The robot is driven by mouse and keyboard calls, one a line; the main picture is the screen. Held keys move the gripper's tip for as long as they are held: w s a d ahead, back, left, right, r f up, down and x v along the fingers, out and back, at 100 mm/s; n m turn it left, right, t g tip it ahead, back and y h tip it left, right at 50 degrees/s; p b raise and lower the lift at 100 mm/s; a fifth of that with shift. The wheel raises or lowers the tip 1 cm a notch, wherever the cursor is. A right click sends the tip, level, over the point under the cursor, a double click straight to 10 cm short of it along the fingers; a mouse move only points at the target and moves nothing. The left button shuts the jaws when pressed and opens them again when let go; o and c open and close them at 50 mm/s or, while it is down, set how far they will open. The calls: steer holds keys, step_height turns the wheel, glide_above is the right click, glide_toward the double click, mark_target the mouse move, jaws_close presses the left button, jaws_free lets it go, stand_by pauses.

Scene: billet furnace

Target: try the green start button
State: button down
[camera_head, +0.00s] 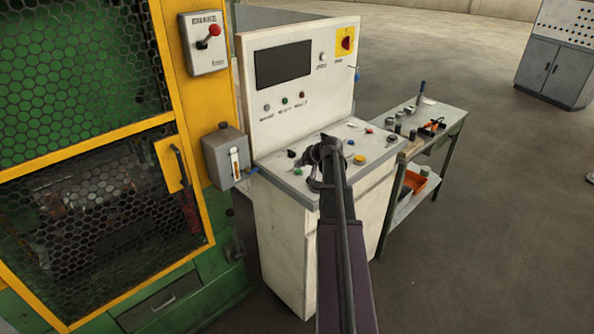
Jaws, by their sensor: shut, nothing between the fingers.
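The white control console (278,230) stands in the middle, with a sloping desk and an upright panel. A small green button (297,171) shows on the desk's front left part. Another small dark green button (284,101) sits in a row on the upright panel. The labels are too small to read, so I cannot tell which is the start button. My gripper (323,152) is over the middle of the desk, right of the desk's green button, shut and empty. I cannot tell whether it touches the desk, and my arm hides part of the desk behind it.
The desk also bears a yellow button (360,159) and several other knobs. A yellow emergency switch (345,42) is at the panel's top right. A green machine with a yellow mesh guard (80,70) stands at left. A tool-laden side table (447,125) is at right.

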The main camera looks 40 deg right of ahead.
mark_target(297, 172)
steer(key=shift+r, duration=0.35)
steer(key=shift+r+p, duration=2.4)
steer(key=shift+p, duration=0.2)
steer(key=shift+a, duration=0.1)
steer(key=shift+a+f, duration=0.1)
steer(key=shift+a, duration=0.2)
steer(key=s+a+f+n+g+y, duration=0.1)
steer(key=a+f+n+g, duration=0.1)
steer(key=a, duration=1)
steer(key=s+a+f+n+g, duration=0.2)
steer(key=a, duration=1)
steer(key=s+a+n+g+h, duration=0.1)
steer(key=s+a+g, duration=0.1)
steer(key=s+a, duration=0.4)
steer(key=s+a+f+n+g+h, duration=0.1)
steer(key=s+a+n+g, duration=0.1)
steer(key=s+a, duration=0.5)
steer(key=a+g, duration=0.1)
steer(key=a, duration=0.5)
steer(key=shift+s+f+h, duration=0.2)
steer(key=shift+f+h, duration=0.1)
